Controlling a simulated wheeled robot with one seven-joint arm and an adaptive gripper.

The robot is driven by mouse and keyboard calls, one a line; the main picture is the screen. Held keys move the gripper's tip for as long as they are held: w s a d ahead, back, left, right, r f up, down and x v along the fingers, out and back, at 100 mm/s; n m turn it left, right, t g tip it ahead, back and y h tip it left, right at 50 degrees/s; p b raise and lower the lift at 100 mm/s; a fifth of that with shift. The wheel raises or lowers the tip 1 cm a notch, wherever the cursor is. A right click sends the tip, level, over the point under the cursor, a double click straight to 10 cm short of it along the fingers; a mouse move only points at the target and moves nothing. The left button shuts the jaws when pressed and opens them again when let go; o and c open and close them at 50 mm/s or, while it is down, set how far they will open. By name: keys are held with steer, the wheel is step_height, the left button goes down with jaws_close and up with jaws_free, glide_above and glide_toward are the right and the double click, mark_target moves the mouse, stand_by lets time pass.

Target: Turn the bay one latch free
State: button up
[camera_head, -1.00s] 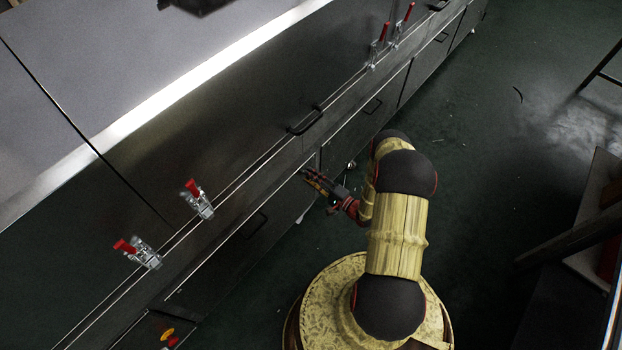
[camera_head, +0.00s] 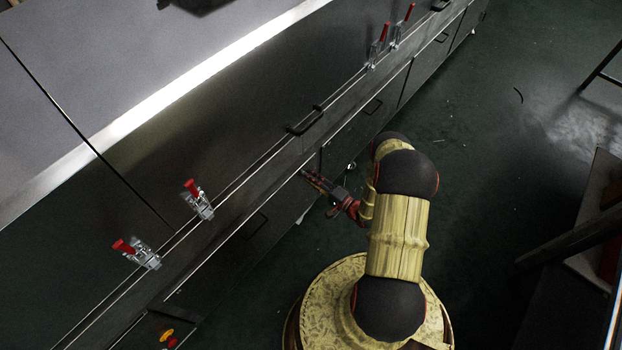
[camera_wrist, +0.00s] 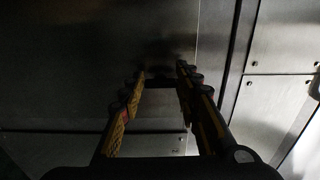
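My gripper (camera_head: 308,175) reaches to the dark front panel of the long dryer in the head view, near the panel's seam. In the wrist view my gripper (camera_wrist: 161,75) has its two yellow-and-black fingers apart, tips towards the dark metal face. A short dark bar (camera_wrist: 160,83) spans the gap between the fingertips; it may be the latch, but it is too dark to be sure. I cannot tell whether the fingers press on it. No label marks a bay one latch.
Red-handled clamps stand on the ledge: two at the lower left (camera_head: 198,200) (camera_head: 137,252) and two at the far end. A black pull handle (camera_head: 304,121) is above my gripper. A red and yellow control (camera_head: 167,335) is at bottom left.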

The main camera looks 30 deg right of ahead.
steer(key=o, duration=0.4)
steer(key=v, duration=1.2)
stand_by(0.3)
